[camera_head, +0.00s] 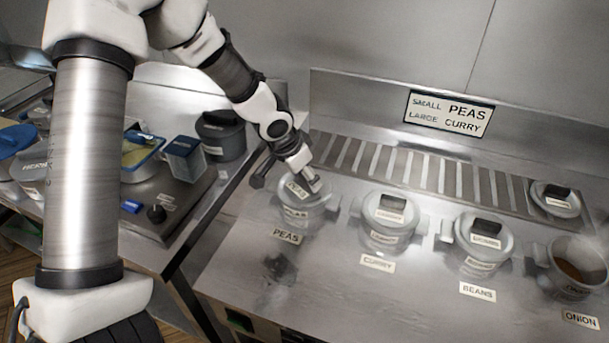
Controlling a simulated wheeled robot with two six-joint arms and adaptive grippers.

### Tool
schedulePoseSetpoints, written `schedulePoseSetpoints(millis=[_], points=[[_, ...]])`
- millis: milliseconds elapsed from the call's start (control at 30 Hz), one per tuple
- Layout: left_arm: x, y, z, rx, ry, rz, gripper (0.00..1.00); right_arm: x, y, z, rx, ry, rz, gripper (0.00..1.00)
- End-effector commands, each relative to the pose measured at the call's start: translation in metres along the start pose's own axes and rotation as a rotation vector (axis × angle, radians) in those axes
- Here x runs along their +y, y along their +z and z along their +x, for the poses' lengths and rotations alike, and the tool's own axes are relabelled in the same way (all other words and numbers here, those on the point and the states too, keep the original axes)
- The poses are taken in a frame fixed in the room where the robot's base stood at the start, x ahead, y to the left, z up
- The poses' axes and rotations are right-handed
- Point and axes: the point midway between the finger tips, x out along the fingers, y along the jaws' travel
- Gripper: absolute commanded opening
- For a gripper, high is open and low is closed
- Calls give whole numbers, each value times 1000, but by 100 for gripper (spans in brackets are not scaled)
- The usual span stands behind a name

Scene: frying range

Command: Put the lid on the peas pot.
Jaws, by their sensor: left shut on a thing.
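The peas pot (299,217) is a small grey pot with side handles, behind the PEAS label (286,236) at the left end of the row. Its grey lid (291,188) has a label and a dark handle, and is over the pot's mouth, roughly level. I cannot tell whether its rim touches the pot all round. My left gripper (313,184) comes down from the upper left and is shut on the lid's handle, which it partly hides. My right gripper is not in view.
A lidded curry pot (387,238) and beans pot (475,262) stand to the right, then an open onion pot (571,285) with brown contents. A loose-looking lid (555,200) is at the back right. A slotted strip (430,175) and a sign (449,113) are behind.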

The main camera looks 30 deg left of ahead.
Motion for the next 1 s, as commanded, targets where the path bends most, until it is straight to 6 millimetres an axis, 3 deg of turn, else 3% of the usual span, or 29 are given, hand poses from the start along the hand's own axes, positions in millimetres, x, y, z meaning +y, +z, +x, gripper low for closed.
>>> schedulePoseSetpoints(millis=[267, 300, 367, 600, 667, 1000], points=[[0, 0, 0, 0, 0, 0, 22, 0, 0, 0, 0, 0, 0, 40], [0, 0, 0, 0, 0, 0, 70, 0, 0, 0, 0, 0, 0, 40], [0, 0, 0, 0, 0, 0, 89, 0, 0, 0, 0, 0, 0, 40], [0, 0, 0, 0, 0, 0, 89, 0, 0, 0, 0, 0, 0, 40], [0, 0, 0, 0, 0, 0, 100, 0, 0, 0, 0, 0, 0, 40], [0, -1, -1, 0, 0, 0, 100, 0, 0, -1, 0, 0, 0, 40]])
